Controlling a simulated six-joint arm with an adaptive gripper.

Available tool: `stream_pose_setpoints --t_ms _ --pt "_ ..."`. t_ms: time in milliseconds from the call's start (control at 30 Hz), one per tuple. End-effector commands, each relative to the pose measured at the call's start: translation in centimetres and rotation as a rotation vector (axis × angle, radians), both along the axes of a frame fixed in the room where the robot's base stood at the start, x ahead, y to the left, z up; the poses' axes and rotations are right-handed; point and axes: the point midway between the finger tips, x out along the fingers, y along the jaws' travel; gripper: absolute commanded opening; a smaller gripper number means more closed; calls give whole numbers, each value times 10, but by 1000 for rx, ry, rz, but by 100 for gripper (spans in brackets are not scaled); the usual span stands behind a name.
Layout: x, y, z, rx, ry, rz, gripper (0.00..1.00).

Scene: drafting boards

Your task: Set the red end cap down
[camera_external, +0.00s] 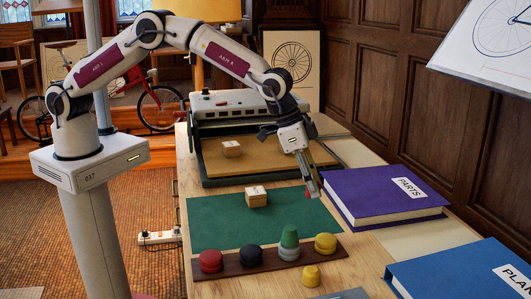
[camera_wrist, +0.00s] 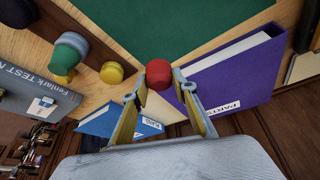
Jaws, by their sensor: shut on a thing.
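My gripper (camera_external: 312,190) is shut on a red end cap (camera_wrist: 158,73), which sits between its fingertips in the wrist view. In the external view, only a small part of this red end cap (camera_external: 308,193) shows at the fingertips. It is held in the air near the right edge of the green mat (camera_external: 222,222), beside the purple book. Another red cap (camera_external: 210,261) stands at the left end of a dark brown strip (camera_external: 262,261).
The strip also bears a black cap (camera_external: 251,254), a green-and-grey stack (camera_external: 289,240) and a yellow cap (camera_external: 325,243). Another yellow cap (camera_external: 311,275) stands in front. A purple book (camera_external: 382,192) and blue book (camera_external: 455,272) lie right. A wooden block (camera_external: 256,197) sits on the mat.

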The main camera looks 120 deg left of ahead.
Motion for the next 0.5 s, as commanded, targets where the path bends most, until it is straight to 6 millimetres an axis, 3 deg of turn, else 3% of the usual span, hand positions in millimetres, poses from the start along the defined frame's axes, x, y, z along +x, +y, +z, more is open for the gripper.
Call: stream_pose_setpoints --t_ms 300,500 --pt "0 0 -40 0 1 0 2" --pt "0 0 -45 0 -1 0 2"
